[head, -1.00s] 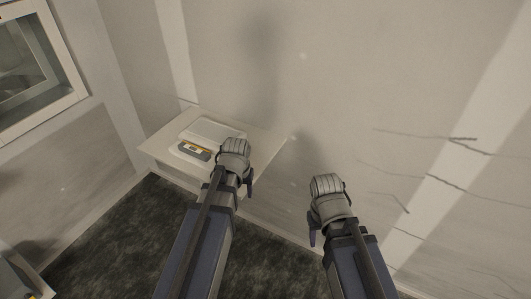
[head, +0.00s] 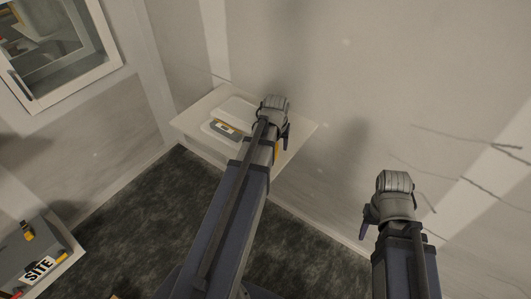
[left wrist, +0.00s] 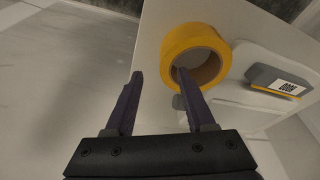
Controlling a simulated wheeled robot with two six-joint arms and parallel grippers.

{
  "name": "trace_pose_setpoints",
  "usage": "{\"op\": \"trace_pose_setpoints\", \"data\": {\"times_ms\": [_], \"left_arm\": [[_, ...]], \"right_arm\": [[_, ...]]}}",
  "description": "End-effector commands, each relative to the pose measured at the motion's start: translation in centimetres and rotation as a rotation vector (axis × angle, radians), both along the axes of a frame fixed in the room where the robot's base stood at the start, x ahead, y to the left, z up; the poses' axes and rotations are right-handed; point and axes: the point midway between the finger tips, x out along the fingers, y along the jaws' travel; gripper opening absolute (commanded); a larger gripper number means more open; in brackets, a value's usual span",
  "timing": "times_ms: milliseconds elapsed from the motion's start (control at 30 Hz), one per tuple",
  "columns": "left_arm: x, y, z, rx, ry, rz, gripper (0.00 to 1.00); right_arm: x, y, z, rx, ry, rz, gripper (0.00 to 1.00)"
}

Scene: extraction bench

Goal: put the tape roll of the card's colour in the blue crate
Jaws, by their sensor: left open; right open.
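A yellow tape roll (left wrist: 190,36) stands out at the top of the left wrist view, its hole facing the camera, on a white shelf. In the head view only an orange-yellow sliver (head: 276,151) shows beside my left arm, probably this roll. My left gripper (left wrist: 160,74) is open and empty; its right fingertip overlaps the roll's hole in the picture, and I cannot tell whether it touches. My left gripper (head: 283,134) is over the shelf's right part in the head view. My right gripper (head: 370,222) is open and empty, away from the shelf. I see no card or blue crate.
The white shelf (head: 303,127) is against the wall. A white case (head: 235,108) and a grey device with a label (head: 225,129) lie on it, left of my left gripper. A grey box marked SITE (head: 40,268) is at lower left. Dark floor (head: 140,210) is clear.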

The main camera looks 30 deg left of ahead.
Motion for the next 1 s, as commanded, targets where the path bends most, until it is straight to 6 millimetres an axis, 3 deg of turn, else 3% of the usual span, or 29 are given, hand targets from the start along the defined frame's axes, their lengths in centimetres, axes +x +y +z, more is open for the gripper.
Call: {"op": "trace_pose_setpoints", "data": {"times_ms": [267,633,933,1000], "left_arm": [[0.3,0.2,-0.9,0.000,0.000,0.000,0.55],[1.7,1.3,-4.9,0.000,0.000,0.000,0.55],[1.7,1.3,-4.9,0.000,0.000,0.000,0.55],[1.7,1.3,-4.9,0.000,0.000,0.000,0.47]], "right_arm": [[0.0,0.0,-0.9,0.000,0.000,0.000,0.50],[0.0,0.0,-5.0,0.000,0.000,0.000,0.50],[0.0,0.0,-4.9,0.000,0.000,0.000,0.50],[0.0,0.0,-4.9,0.000,0.000,0.000,0.50]]}}
